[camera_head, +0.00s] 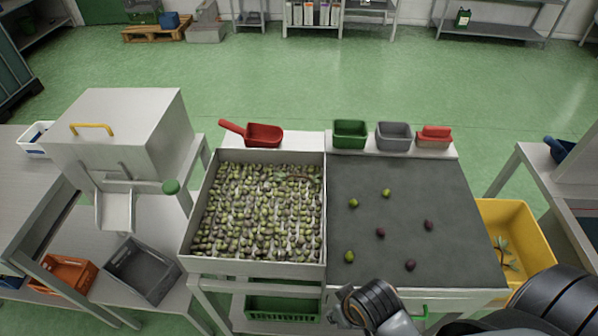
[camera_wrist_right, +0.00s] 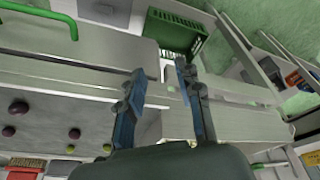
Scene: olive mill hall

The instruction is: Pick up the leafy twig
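A leafy twig (camera_head: 505,254) with narrow green leaves lies inside the yellow bin (camera_head: 517,222) at the right of the sorting table in the head view. A thin brownish, twig-like strip (camera_head: 298,178) also shows among the olives near the back right of the olive tray (camera_head: 270,157); I cannot tell whether it has leaves. My right gripper (camera_head: 347,304) is at the table's front edge, left of the yellow bin and apart from it. In the right wrist view my right gripper (camera_wrist_right: 160,77) is open, with nothing between its fingers. My left gripper is not in view.
Several loose olives lie on the grey sorting surface (camera_head: 395,180). A red scoop (camera_head: 263,134) and green, grey and red containers stand behind. A green crate (camera_head: 283,307) sits on the shelf below; it also shows in the right wrist view (camera_wrist_right: 178,32). Green floor is open behind.

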